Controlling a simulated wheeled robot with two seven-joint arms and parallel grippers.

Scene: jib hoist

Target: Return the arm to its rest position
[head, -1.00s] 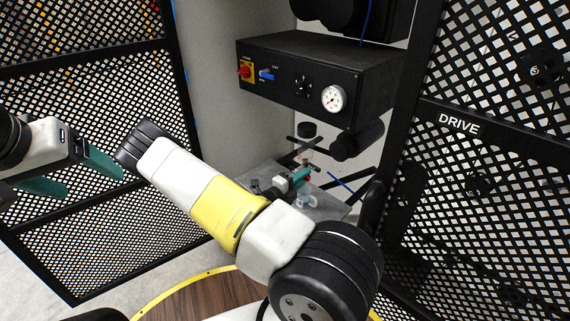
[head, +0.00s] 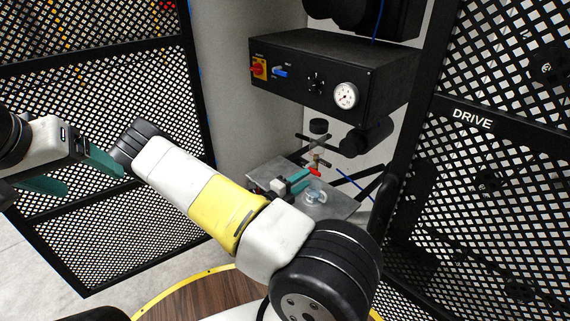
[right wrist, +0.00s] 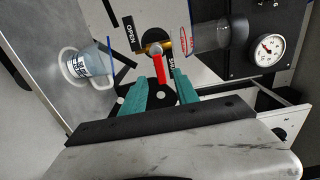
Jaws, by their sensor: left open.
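My left gripper (head: 95,182) is open and empty at the left of the head view, with its teal fingers apart. My right arm crosses the middle of the head view, with white and yellow links. My right gripper (head: 297,182) is small and partly hidden, over a metal shelf under the black box. In the right wrist view my right gripper (right wrist: 166,70) has its teal fingers apart, close to the red valve lever (right wrist: 158,66). Contact is unclear.
A clear cup (right wrist: 88,66) stands on the metal shelf (head: 335,208). The black control box (head: 310,78) with switches and gauge (head: 344,95) hangs above. Black mesh panels (head: 480,190) stand at both sides. A round wooden top with a yellow rim (head: 195,297) lies below.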

